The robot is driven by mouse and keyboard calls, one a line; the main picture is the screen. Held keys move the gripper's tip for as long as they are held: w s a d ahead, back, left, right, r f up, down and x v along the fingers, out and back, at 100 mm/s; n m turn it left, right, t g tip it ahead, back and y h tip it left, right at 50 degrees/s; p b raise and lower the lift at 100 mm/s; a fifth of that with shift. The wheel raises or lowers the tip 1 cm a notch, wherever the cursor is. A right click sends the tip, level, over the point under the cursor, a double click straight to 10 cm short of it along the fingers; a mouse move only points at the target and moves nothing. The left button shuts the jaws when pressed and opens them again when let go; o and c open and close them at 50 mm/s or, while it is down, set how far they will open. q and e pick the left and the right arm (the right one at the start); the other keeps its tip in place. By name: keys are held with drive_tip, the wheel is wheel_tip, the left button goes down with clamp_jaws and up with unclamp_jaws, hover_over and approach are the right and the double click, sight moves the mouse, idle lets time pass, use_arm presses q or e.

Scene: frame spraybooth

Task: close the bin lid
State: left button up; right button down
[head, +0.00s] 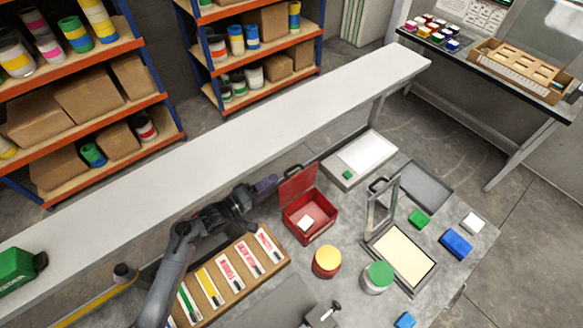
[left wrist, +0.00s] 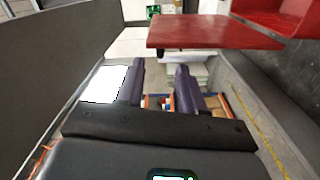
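The red bin (head: 322,212) stands on the grey table with a white block in it. Its red lid (head: 298,184) is raised, standing up at the bin's back left edge. My left gripper (head: 268,183) is just left of the lid, behind it, with a small gap as far as I can tell. In the left wrist view the lid (left wrist: 210,32) lies beyond and right of my fingers (left wrist: 160,66), with part of the bin (left wrist: 283,14) at the top right. The fingers are apart with nothing between them. My right gripper is not in view.
A wooden tray of labelled cards (head: 282,256) lies under my left arm. A long white ledge (head: 330,98) runs behind the table.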

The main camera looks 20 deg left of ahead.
sight(291, 168)
use_arm(q)
drive_tip(key=x, duration=0.9)
drive_tip(key=shift+w, duration=0.1)
clamp_jaws()
